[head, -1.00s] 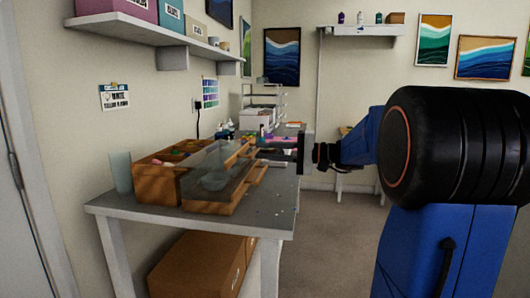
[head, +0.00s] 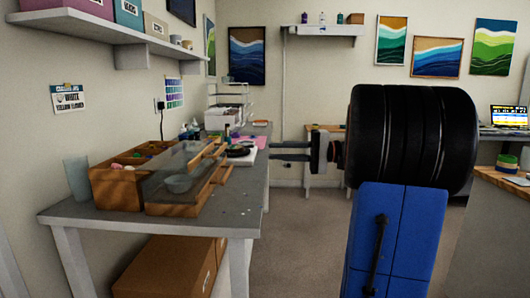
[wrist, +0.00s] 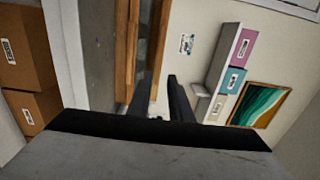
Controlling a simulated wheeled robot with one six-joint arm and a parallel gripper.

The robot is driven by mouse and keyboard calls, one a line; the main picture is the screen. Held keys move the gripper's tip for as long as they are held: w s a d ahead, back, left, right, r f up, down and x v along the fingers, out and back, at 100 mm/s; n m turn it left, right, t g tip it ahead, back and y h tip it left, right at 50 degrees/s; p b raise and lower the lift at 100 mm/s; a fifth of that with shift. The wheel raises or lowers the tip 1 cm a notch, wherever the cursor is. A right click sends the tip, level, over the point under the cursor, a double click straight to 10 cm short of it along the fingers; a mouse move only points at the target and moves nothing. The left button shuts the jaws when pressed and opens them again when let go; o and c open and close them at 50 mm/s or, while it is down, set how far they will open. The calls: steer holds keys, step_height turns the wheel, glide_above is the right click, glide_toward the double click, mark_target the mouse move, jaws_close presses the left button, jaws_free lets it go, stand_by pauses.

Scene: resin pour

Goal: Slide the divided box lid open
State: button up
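The divided wooden box (head: 116,192) stands on the grey workbench in the head view. Small coloured items lie in its open left part. A clear lid panel (head: 178,162) with wooden edging covers its right part, and a grey bowl (head: 178,184) shows through it. A wooden bar sticks out at the right side. My gripper (head: 272,150) is right of the box, past the bench edge, with its fingers pointing left. The fingers are apart and empty, not touching the box. In the wrist view, the gripper (wrist: 158,78) shows two separated fingers near a wooden edge (wrist: 127,50).
The workbench (head: 150,220) holds a translucent cup (head: 77,180) left of the box and bottles and a dark round item (head: 238,151) behind it. A wall shelf (head: 110,32) hangs above. Cardboard boxes (head: 165,270) sit underneath. Floor right of the bench is clear.

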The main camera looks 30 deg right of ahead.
steer(key=shift+v, duration=1.05)
